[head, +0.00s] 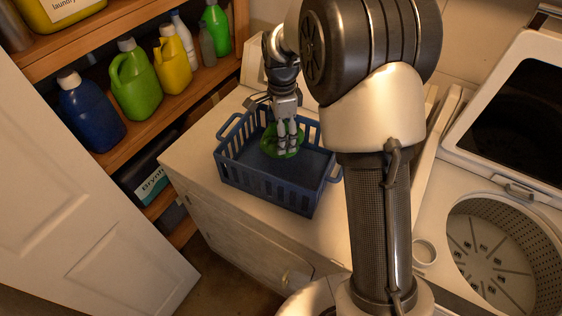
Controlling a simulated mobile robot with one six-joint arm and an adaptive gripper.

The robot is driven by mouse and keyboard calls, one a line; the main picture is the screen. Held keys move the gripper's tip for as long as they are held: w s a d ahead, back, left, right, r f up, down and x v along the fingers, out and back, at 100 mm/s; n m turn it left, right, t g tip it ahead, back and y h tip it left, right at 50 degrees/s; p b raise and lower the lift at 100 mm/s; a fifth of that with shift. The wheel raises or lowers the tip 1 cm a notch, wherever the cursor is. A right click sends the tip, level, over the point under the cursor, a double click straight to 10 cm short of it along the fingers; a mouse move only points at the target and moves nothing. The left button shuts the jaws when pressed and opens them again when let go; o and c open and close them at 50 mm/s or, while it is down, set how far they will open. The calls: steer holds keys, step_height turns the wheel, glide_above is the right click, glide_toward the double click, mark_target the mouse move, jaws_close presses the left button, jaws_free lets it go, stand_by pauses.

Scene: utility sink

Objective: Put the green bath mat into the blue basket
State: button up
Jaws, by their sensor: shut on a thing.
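The blue basket (262,187) stands on the white cabinet top in the middle of the head view, with slatted walls and a handle at each end. My gripper (286,148) points down into the basket's opening, toward its far part. It is shut on the green bath mat (269,142), a small round green piece showing around the fingertips. The mat is within the basket's outline. I cannot tell whether it touches the basket floor. The fingers hide part of the mat.
Shelves at the left hold several bottles, among them a blue jug (90,115), a green jug (136,82) and a yellow jug (173,62). A white door (70,190) is at the left. An open washing machine (500,255) is at the right. My arm covers the centre right.

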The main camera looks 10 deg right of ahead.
step_height(320, 180, down, 12)
steer(key=shift+w+r+b, duration=0.1)
steer(key=shift+b, duration=1.15)
steer(key=o, duration=1.3)
